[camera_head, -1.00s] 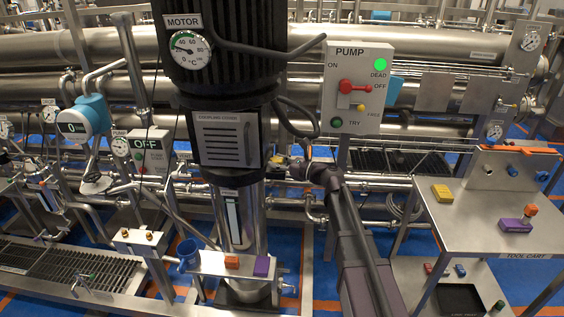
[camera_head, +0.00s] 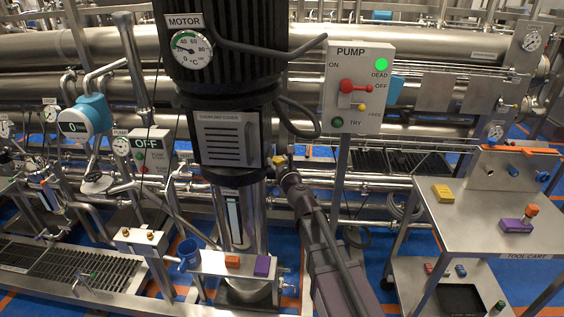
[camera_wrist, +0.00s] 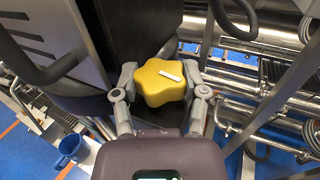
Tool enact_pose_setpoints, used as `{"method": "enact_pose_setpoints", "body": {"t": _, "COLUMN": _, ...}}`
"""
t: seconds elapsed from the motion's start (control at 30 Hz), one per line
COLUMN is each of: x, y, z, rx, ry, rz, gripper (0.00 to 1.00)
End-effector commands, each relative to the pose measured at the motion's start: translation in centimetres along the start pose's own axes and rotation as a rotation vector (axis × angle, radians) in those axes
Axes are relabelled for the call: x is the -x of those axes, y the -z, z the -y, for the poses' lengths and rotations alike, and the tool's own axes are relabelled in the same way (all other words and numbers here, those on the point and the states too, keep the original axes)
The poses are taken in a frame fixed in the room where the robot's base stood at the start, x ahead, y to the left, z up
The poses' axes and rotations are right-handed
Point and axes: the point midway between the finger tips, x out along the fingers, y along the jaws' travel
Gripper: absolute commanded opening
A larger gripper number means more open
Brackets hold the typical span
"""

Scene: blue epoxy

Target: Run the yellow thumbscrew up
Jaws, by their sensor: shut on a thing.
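The yellow thumbscrew (camera_wrist: 160,82) is a star-shaped knob with a white mark on its face, in the middle of the wrist view. My gripper (camera_wrist: 162,84) has one finger on each side of it and is shut on it. In the head view my gripper (camera_head: 280,165) is at the right side of the motor column, just right of the coupling cover (camera_head: 226,139). The thumbscrew is hard to make out there. The coupling cover is a grey slotted plate and looks closed against the column.
A black cable loops beside the column above my gripper. The pump switch panel (camera_head: 356,88) stands to the right on a post. A blue mug (camera_head: 188,253) is low on the left. The tool cart (camera_head: 480,220) is at the far right.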

Motion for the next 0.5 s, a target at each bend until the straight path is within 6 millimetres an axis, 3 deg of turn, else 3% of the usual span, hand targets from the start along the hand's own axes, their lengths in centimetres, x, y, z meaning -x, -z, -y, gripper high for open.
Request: {"method": "enact_pose_setpoints", "body": {"t": 0.5, "x": -0.4, "y": -0.05, "z": -0.21, "rx": 0.001, "ry": 0.363, "rz": 0.0, "gripper": 0.09}}
